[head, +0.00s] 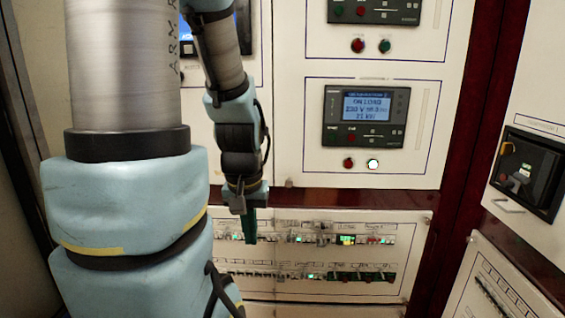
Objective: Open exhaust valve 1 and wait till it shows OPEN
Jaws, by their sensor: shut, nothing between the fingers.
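My gripper (249,228) points down in front of the lower breaker panel (225,222), at its upper left part. Its fingers are shut and hold nothing; I cannot tell whether they touch the panel. The upper breaker row (345,240) has several small switches with green lights and a few red parts at the right. The lower breaker row (345,276) has green lights and dark switches. The labels are too small to read, so I cannot tell which switch is exhaust valve 1 or whether anything shows OPEN. My arm and gripper hide the left part of the rows.
A controller with a lit blue display (367,108) sits above the rows, with a red button (349,163) and a lit white-green button (373,164) under it. A dark red rail (350,200) separates the panels. At right, a black breaker (526,172) is on an angled cabinet.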

